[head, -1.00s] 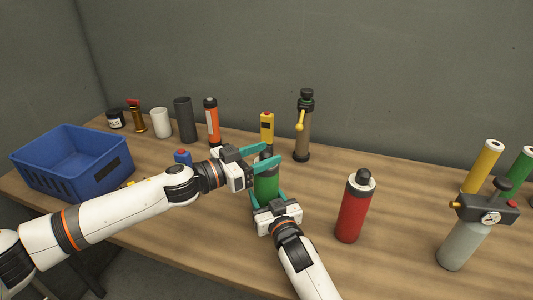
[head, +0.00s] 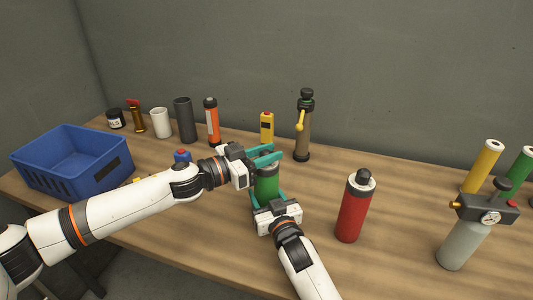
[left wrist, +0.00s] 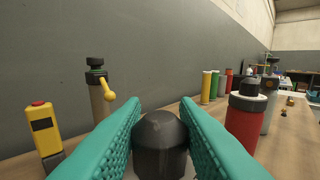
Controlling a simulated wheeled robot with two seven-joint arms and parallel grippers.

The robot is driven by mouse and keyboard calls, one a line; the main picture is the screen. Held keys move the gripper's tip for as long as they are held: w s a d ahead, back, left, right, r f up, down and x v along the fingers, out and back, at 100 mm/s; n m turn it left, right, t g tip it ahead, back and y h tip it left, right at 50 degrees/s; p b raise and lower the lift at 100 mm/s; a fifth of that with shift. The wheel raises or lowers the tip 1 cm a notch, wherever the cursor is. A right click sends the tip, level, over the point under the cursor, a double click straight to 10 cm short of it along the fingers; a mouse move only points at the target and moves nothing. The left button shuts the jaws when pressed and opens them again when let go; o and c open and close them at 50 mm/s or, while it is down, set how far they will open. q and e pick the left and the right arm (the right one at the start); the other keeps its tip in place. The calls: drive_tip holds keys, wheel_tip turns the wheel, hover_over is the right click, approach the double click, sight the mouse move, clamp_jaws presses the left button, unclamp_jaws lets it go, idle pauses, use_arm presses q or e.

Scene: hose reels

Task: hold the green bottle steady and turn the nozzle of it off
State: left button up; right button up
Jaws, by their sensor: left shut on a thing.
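The green bottle (head: 266,186) stands upright on the table in the middle of the head view. My left gripper (head: 268,155) reaches in from the left at its top and is shut on the black domed nozzle. In the left wrist view the nozzle (left wrist: 160,146) sits between the two teal fingers. My right gripper (head: 269,200) comes from the front, low on the bottle, with its teal fingers on either side of the green body. It looks shut on the body. The fingers hide parts of the bottle, and its marks are too small to read.
A red bottle (head: 354,208) stands close on the right, and a grey bottle with a gauge (head: 463,240) farther right. Behind are a yellow device (head: 267,127) and a brown bottle with a yellow lever (head: 303,130). A blue crate (head: 72,165) is at left.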

sight(267, 152)
use_arm(q)
drive_tip(key=shift+w+g, duration=0.1)
drive_tip(key=shift+g, duration=0.2)
drive_tip(key=m+g+h, duration=0.1)
drive_tip(key=m+g, duration=0.1)
drive_tip(key=g, duration=0.1)
drive_tip(key=m+g+h, duration=0.1)
drive_tip(key=m+g, duration=0.2)
drive_tip(key=shift+g, duration=0.4)
drive_tip(key=shift+m+g, duration=1.1)
drive_tip(key=shift+g, duration=0.6)
drive_tip(key=shift+m+g, duration=1.1)
drive_tip(key=shift+g, duration=0.6)
drive_tip(key=shift+m+g+y, duration=0.4)
drive_tip(key=shift+g, duration=0.2)
drive_tip(key=o, duration=1)
wheel_tip(267, 152, up, 10)
